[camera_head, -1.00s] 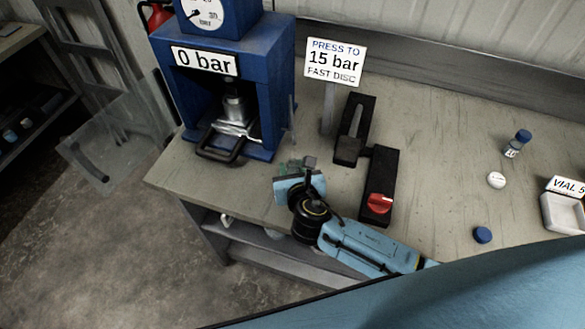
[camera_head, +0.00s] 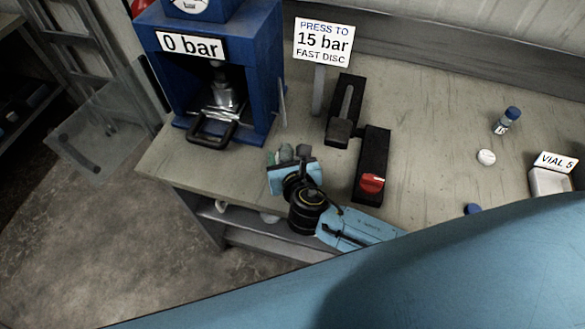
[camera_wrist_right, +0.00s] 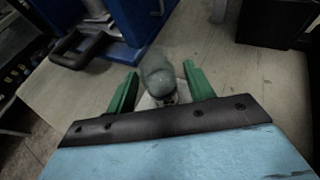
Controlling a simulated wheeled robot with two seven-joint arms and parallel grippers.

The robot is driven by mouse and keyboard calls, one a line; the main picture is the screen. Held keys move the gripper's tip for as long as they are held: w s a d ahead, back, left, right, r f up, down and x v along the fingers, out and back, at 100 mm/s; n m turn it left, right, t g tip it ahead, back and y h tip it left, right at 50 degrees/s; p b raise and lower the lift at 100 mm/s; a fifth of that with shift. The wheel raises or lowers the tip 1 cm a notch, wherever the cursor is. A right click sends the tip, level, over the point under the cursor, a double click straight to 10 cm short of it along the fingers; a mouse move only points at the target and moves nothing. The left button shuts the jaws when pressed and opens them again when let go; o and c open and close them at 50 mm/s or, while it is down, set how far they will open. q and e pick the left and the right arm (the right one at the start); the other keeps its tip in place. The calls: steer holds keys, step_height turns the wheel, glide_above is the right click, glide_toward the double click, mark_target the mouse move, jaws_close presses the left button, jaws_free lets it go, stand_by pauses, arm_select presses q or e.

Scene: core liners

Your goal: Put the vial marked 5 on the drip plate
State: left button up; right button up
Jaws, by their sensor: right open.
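A small vial with a blue cap (camera_head: 508,119) stands at the right of the bench in the head view; its marking is too small to read. My right gripper (camera_head: 288,155) is over the bench's front edge, far left of the vial. In the right wrist view its green fingers (camera_wrist_right: 160,90) are apart, with a rounded grey-green object (camera_wrist_right: 157,75) showing between them. I cannot tell whether they touch it. My left gripper is not in view.
A blue press (camera_head: 215,75) marked "0 bar" stands at the left. A "15 bar" sign (camera_head: 323,42), a black lever unit (camera_head: 345,110) and a black box with red knob (camera_head: 372,165) stand mid-bench. A white round item (camera_head: 486,157) and blue cap (camera_head: 473,209) are at right.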

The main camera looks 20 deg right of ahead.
steer(key=v, duration=0.9)
steer(key=shift+s+r+p, duration=0.15)
steer(key=shift+s+p, duration=0.15)
